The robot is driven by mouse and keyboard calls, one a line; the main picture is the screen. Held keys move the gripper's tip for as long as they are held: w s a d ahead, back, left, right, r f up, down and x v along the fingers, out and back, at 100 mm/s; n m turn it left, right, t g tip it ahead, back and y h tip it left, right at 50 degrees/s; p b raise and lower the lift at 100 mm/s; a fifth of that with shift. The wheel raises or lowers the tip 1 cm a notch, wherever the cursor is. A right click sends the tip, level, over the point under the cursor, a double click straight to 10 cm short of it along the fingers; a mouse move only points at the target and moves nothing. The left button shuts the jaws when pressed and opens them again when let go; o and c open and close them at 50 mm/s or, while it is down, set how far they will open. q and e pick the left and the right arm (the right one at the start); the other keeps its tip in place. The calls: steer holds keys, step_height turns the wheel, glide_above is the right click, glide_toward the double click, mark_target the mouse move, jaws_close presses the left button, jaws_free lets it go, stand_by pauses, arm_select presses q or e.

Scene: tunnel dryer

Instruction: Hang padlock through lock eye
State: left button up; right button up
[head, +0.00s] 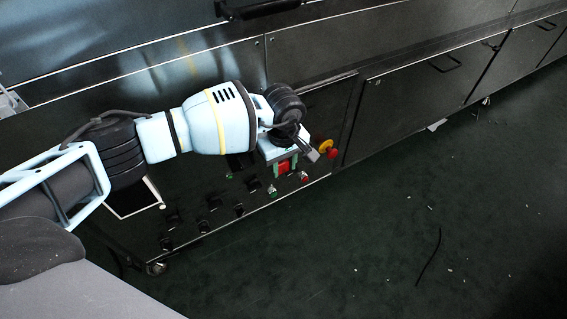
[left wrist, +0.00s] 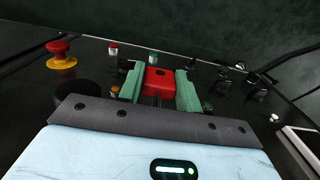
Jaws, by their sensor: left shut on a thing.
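A red padlock (head: 284,169) is held between the green fingers of my left gripper (head: 283,166), in front of the dryer's control panel. In the left wrist view the padlock's red body (left wrist: 158,76) sits between the two green fingers of the left gripper (left wrist: 159,88), which is shut on it. The padlock's shackle is not clear in either view. I cannot make out the lock eye. My right gripper is not in view.
A red-and-yellow emergency stop (head: 326,148) sticks out of the panel beside the gripper; it also shows in the left wrist view (left wrist: 61,55). Small buttons and black switches (head: 214,202) line the panel. The dark floor (head: 400,230) in front is mostly clear.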

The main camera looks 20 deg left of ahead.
mark_target(283, 163)
arm_select(q)
steer(key=shift+r, duration=0.1)
steer(key=shift+r, duration=0.5)
steer(key=shift+r+p, duration=0.6)
steer(key=shift+r, duration=0.1)
steer(key=shift+r+p, duration=0.3)
steer(key=shift+r, duration=0.25)
steer(key=shift+r+p, duration=0.35)
steer(key=shift+r, duration=1)
